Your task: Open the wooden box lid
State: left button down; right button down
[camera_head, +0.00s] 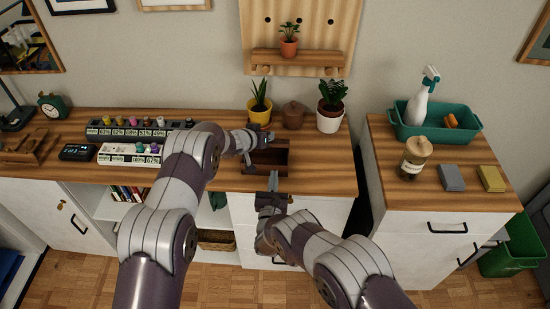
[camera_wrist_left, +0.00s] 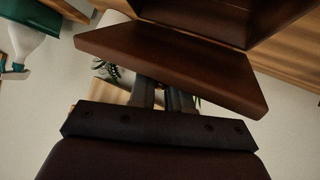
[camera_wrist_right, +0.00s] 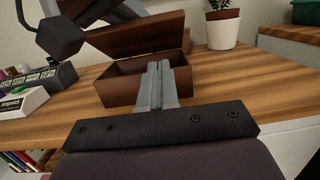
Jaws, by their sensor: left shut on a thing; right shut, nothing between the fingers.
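The dark brown wooden box (camera_head: 281,170) stands on the desk. Its lid is raised at a slant above the body; the lid (camera_wrist_right: 150,36) and the box front (camera_wrist_right: 118,86) show in the right wrist view. My left gripper (camera_head: 256,138) is at the lid and shut on it; in the left wrist view its fingers (camera_wrist_left: 162,93) meet the lid (camera_wrist_left: 175,62). My right gripper (camera_head: 273,180) is shut and empty just in front of the box; its fingers (camera_wrist_right: 157,78) overlap the box front in the right wrist view. Whether they touch it I cannot tell.
A yellow plant pot (camera_head: 259,110), a brown lidded pot (camera_head: 293,116) and a white plant pot (camera_head: 329,121) stand behind the box. Labelled racks (camera_head: 128,155) of small items are to the left. The desk right of the box (camera_head: 325,170) is clear.

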aim_at(276, 145)
jog(key=w+r, duration=0.2)
jog(key=w, duration=0.1)
jog(key=w+r, duration=0.1)
jog(key=shift+w+d, duration=0.1)
jog(key=shift+w, duration=0.3)
jog(key=shift+w+r, duration=0.3)
jog(key=shift+r, duration=0.1)
pick_arm(q)
jog(key=shift+f, duration=0.1)
pick_arm(e)
jog(key=shift+w+r, duration=0.5)
jog(key=shift+r, duration=0.25)
pick_arm(q)
jog(key=c, duration=1.2)
grip_release()
jog(key=shift+s+f, duration=0.1)
pick_arm(e)
jog(key=shift+r, duration=0.1)
pick_arm(q)
jog(key=shift+o, duration=0.2)
jog(key=shift+d, duration=0.1)
